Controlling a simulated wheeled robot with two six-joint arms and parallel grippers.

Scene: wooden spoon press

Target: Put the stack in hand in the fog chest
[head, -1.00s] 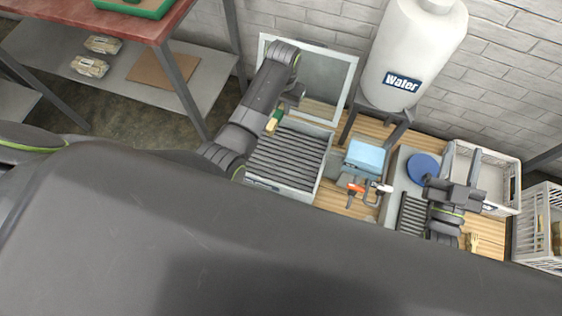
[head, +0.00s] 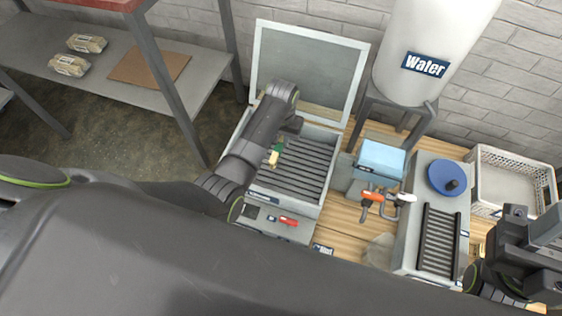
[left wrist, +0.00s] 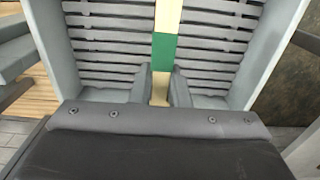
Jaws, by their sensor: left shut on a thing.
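The stack (head: 274,158) is a narrow pale wooden bundle with a green band. My left gripper (head: 283,143) is shut on it, above the fog chest's dark slats. The left wrist view shows the stack (left wrist: 164,50) between the two fingers (left wrist: 160,88), with slats beyond it; I cannot tell whether it touches them. The fog chest (head: 322,202) is a grey box with a slatted floor. Its framed glass lid (head: 312,75) stands open at the back. My right gripper (head: 530,235) is at the right edge, and its jaws are unclear.
A white water tank (head: 432,45) stands behind. Right of the chest are a light-blue block (head: 380,160), an orange-handled tool (head: 372,195), a grey unit with a blue disc (head: 447,177) and a white crate (head: 520,155). A shelf (head: 100,75) stands at left.

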